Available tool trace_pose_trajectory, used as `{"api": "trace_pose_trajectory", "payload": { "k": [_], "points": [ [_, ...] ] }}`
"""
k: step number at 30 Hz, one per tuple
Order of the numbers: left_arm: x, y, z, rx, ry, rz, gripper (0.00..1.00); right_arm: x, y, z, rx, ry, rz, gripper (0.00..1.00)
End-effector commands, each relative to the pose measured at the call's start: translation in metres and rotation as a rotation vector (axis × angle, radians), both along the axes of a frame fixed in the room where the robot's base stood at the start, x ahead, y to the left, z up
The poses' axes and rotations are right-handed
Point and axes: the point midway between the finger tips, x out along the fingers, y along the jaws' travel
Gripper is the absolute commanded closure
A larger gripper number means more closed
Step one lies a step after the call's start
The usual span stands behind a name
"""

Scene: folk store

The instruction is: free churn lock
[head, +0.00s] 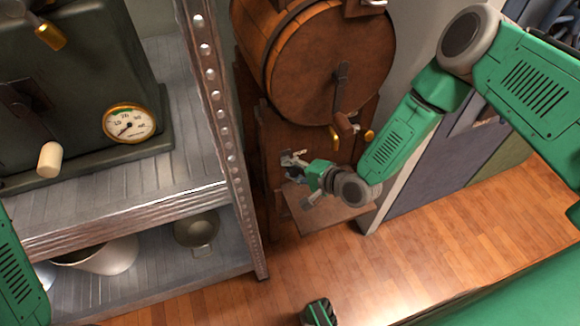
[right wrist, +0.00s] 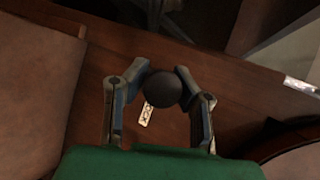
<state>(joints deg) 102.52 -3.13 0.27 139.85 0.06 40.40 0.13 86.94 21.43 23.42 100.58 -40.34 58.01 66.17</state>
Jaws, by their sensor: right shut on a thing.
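The wooden churn (head: 325,65) is a round brown barrel on a wooden stand, at the upper middle of the head view. My right gripper (head: 297,177) is at the front of the stand, below the barrel. In the right wrist view its two fingers close around a dark round knob (right wrist: 170,91), which I take for the lock's knob. A small pale metal plate (right wrist: 146,114) with marks lies flat on the wood beside the knob. In the head view the knob is mostly hidden by the fingers. My left gripper is not clearly in view.
A metal shelf unit (head: 235,160) stands left of the churn, with a dark box bearing a gauge (head: 129,124) above and pale vessels (head: 115,257) below. A crank handle (head: 342,92) is on the barrel's face. The wooden floor (head: 400,250) is clear in front.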

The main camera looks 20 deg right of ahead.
Motion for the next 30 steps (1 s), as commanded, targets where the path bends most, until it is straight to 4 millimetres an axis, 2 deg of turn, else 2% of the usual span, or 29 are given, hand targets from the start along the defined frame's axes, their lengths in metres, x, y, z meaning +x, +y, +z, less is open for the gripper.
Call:
{"api": "trace_pose_trajectory", "payload": {
  "k": [1,10,22,23,24,25,30],
  "points": [
    [0.0,0.0,0.003,0.0,0.0,0.0,0.6,0.0022,-0.0093,0.0005,-0.009,0.02,-0.016,1.0],
    [0.0001,0.0,0.0068,0.0,0.0,0.0,0.6,0.0042,-0.0097,0.002,-0.012,0.088,-0.018,1.0],
    [0.0001,0.0,0.0069,0.0,0.0,0.0,0.6,0.0052,-0.0102,0.0024,-0.012,0.092,-0.02,1.0],
    [0.0001,0.0,0.0069,0.0,0.0,0.0,0.6,0.0053,-0.0101,0.0025,-0.012,0.092,-0.02,0.75],
    [0.0001,0.0001,0.0069,0.0,0.0,0.0,0.6,0.0052,-0.0097,0.0026,-0.012,0.092,-0.018,0.6],
    [0.0001,0.0001,0.0069,0.0,0.0,0.0,0.6,0.0049,-0.0091,0.0027,-0.012,0.092,-0.017,0.54],
    [0.0001,0.0,0.0069,0.0,0.0,0.0,0.6,0.0043,-0.0053,0.003,-0.011,0.093,-0.012,0.54]
  ]
}}
